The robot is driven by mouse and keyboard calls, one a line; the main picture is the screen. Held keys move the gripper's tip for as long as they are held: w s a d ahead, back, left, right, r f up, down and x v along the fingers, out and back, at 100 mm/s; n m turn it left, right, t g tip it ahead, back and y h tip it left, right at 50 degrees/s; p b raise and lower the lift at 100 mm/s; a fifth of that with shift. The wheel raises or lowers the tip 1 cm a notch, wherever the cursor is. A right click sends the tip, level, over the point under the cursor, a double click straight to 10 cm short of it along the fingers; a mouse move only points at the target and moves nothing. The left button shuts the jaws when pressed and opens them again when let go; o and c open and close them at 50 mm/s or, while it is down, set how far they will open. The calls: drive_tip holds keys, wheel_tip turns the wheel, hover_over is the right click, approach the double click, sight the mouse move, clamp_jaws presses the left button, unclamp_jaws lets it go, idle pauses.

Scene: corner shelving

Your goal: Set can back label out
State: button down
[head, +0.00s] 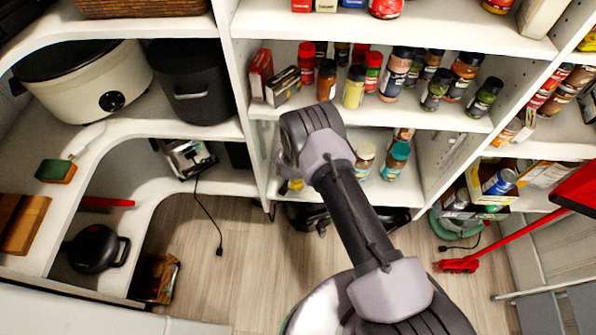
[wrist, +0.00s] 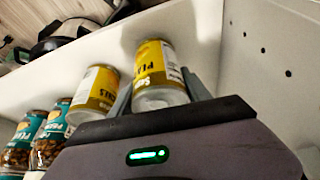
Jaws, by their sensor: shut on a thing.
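A yellow can with a pale lower end (wrist: 157,75) stands between the two fingers of my gripper (wrist: 159,82) in the wrist view, and the gripper is shut on it. Large dark lettering faces the camera, with a pale panel of small print toward its right side. A second yellow can (wrist: 93,95) is just left of the left finger. Both are at a white shelf board; I cannot tell whether the held can touches it. In the head view my arm hides the gripper and most of this spot; a small yellow patch (head: 296,184) shows beside the arm.
Jars with teal labels (wrist: 50,128) are left of the cans; jars (head: 396,160) also show on the lower shelf in the head view. A white side wall (wrist: 275,70) is close on the right. Spice jars (head: 354,86) crowd the shelf above.

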drive_tip(key=shift+f+b, duration=0.35)
drive_tip(key=shift+f, duration=0.1)
idle(0.3)
drive_tip(key=shift+c, duration=2.1)
unclamp_jaws()
drive_tip(key=d+p+v, duration=0.1)
drive_tip(key=p+v, duration=0.6)
drive_tip(key=v, duration=1)
drive_tip(key=shift+a+r, duration=0.2)
drive_tip(key=shift+a, duration=0.25)
